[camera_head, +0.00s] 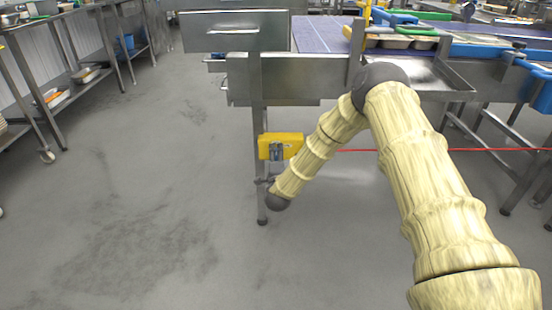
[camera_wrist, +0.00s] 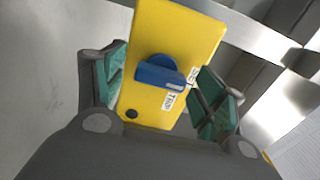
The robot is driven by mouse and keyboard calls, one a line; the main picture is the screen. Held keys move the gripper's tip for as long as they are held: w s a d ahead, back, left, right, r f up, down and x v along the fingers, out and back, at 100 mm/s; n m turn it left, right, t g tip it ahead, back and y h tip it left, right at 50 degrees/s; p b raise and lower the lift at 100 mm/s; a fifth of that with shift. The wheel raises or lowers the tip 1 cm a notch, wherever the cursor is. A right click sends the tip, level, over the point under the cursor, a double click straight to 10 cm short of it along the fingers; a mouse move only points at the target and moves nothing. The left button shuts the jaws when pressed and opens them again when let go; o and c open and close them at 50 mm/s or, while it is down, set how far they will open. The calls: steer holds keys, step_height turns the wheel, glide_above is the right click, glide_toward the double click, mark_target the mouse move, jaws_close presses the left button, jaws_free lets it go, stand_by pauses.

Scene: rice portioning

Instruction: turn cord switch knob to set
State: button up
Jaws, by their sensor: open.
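The cord switch is a yellow box (camera_wrist: 190,30) with a blue knob (camera_wrist: 158,75) on its face. The knob's white-marked end points right and slightly down in the wrist view, close to two white labels. The lower label (camera_wrist: 170,101) reads TRIP; the other (camera_wrist: 193,77) is partly hidden by the right finger. My gripper (camera_wrist: 160,74) is open, with its green-padded fingers on either side of the knob and apart from it. In the head view the yellow box (camera_head: 293,140) is on a steel table leg, beside my arm's far end.
A red cord (camera_head: 450,150) runs right from near the box. The steel machine frame (camera_head: 290,75) stands above it, with a conveyor and trays behind. A steel shelf (camera_head: 85,75) stands at left. The grey floor at left and centre is clear.

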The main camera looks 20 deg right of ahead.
steer(key=v, duration=1.2)
stand_by(0.3)
